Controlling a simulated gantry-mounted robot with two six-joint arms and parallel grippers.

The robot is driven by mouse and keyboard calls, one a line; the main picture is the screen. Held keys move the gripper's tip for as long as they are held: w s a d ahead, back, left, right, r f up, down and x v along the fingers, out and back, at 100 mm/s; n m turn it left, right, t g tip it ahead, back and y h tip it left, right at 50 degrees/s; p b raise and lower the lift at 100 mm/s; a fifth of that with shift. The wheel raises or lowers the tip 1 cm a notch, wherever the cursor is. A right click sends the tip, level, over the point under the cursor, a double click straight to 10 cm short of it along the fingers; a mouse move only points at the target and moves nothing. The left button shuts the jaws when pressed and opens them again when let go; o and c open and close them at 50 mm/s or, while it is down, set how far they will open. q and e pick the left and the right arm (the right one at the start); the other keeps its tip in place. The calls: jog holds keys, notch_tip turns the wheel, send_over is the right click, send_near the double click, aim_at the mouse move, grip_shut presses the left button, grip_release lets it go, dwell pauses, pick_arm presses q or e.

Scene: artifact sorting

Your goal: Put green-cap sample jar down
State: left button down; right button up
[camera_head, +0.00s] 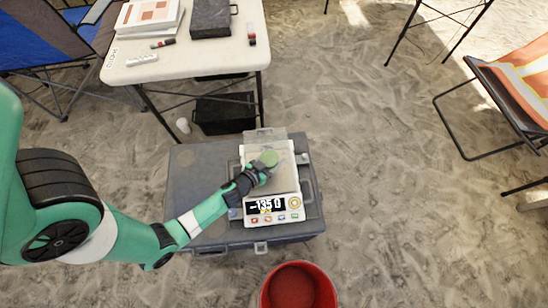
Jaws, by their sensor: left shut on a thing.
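The green-cap sample jar (269,158) is over the pan of a white digital scale. Only its green cap shows clearly; its body is hidden, so I cannot tell whether its base touches the pan. My left gripper (264,167) is shut on the jar from the lower left. The scale (287,180) sits on a grey case (200,205), and its display (265,206) appears to read -135.0. My right gripper is not in view.
A red bucket (299,289) stands in front of the case. A white table (190,60) with a dark box (210,17) and papers stands behind. A folding chair (520,80) is at the right. Sandy ground between is clear.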

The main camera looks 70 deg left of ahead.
pick_arm(q)
jog(key=shift+w+a+f+b, duration=0.15)
jog(key=shift+f+b, duration=1.5)
jog(key=shift+f, duration=0.25)
jog(key=shift+c, duration=0.3)
grip_release()
jog(key=shift+r, duration=0.15)
jog(key=shift+s+r+p, duration=0.15)
jog(key=shift+s+p, duration=0.05)
jog(key=shift+p, duration=0.15)
jog(key=b+v, duration=0.1)
jog(key=v, duration=1)
jog(key=shift+s+d+r, duration=0.1)
jog(key=shift+s+d, duration=0.15)
jog(key=shift+d, duration=0.05)
